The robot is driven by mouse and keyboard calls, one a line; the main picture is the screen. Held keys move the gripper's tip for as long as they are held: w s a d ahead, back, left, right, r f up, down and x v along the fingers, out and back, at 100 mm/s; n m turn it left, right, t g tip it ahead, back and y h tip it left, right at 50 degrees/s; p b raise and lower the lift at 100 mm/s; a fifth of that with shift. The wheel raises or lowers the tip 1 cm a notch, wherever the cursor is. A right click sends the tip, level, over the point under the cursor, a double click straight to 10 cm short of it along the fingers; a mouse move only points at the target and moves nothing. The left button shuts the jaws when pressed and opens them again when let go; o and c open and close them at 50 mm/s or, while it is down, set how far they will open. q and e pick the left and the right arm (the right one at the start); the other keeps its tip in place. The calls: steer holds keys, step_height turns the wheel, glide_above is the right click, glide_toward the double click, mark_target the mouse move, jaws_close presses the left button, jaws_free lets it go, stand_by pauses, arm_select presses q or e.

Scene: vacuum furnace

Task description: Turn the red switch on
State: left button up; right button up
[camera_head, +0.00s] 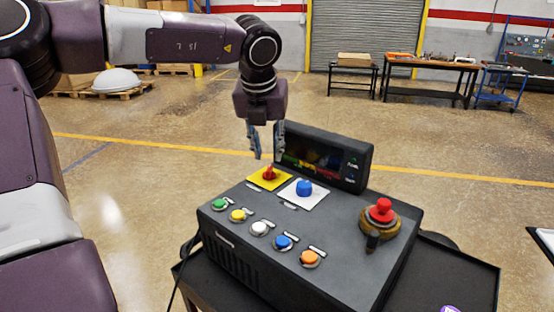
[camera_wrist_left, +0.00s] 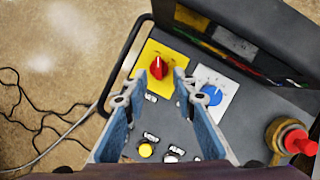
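The red switch (camera_head: 269,173) is a small red knob on a yellow square plate (camera_head: 258,183), at the back left of the dark control box (camera_head: 330,239). In the left wrist view the red switch (camera_wrist_left: 158,67) shows just beyond the fingertips, between their lines, with its white pointer mark toward the top of the picture. My left gripper (camera_head: 267,152) points down above the red switch, with its fingers apart and nothing between them. It also shows open in the left wrist view (camera_wrist_left: 152,87). My right gripper is in neither view.
A blue knob (camera_head: 304,188) on a white plate sits right beside the yellow one. A display panel (camera_head: 322,157) rises behind them. Several coloured buttons line the front, and a red mushroom button (camera_head: 381,210) stands at right. The box rests on a black cart (camera_head: 462,272).

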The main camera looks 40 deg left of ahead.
mark_target(269, 168)
arm_select(q)
steer(key=f, duration=0.1)
steer(key=a+f+p, duration=0.1)
steer(key=f, duration=0.1)
steer(key=shift+w+a+f, duration=0.1)
steer(key=shift+w+f, duration=0.1)
steer(key=shift+f, duration=0.1)
steer(key=shift+w+f, duration=0.65)
steer(key=shift+f, duration=0.15)
steer(key=shift+s, duration=0.15)
steer(key=c, duration=0.4)
jaws_close()
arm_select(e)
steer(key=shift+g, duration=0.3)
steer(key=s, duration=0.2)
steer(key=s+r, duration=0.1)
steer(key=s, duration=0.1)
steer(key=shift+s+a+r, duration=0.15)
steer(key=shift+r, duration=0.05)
